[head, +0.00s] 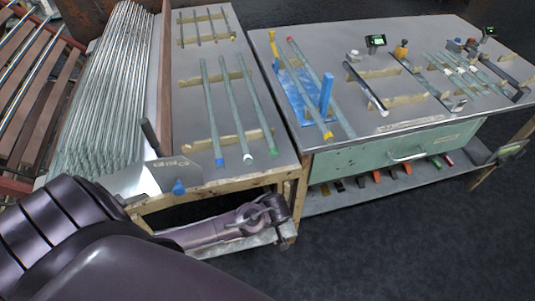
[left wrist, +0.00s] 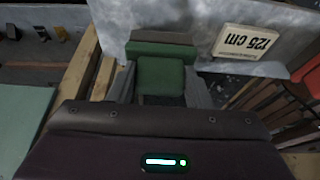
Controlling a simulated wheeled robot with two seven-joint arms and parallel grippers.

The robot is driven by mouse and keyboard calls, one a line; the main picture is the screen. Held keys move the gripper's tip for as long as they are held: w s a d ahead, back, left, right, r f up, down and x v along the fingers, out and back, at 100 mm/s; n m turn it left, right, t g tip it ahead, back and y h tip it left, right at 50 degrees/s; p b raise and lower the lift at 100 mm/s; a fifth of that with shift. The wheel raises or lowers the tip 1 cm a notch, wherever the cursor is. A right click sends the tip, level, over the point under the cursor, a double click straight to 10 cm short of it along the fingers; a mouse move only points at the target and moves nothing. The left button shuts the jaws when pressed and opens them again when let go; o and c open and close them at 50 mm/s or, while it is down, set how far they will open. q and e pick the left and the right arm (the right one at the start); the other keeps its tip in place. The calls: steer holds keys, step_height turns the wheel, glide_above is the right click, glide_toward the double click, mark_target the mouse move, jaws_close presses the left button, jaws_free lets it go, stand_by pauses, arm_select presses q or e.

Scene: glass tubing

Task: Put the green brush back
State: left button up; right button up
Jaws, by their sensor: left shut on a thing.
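My left gripper (head: 276,208) is low at the front of the left bench, by its corner leg. In the left wrist view its two grey fingers (left wrist: 160,88) are shut on a green block-like thing, which looks like the green brush (left wrist: 160,73). In the head view I cannot make out the brush at the gripper. My right gripper is not in view.
The right bench has a green drawer (head: 385,160) above a low shelf (head: 345,200) with several coloured-handled tools. A wooden leg (head: 300,190) stands close to my left gripper. Dark floor in front is clear.

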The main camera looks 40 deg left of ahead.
arm_select(q)
steer(key=shift+f, duration=0.75)
steer(key=shift+f, duration=0.15)
steer(key=o, duration=1)
steer(key=shift+o, duration=0.2)
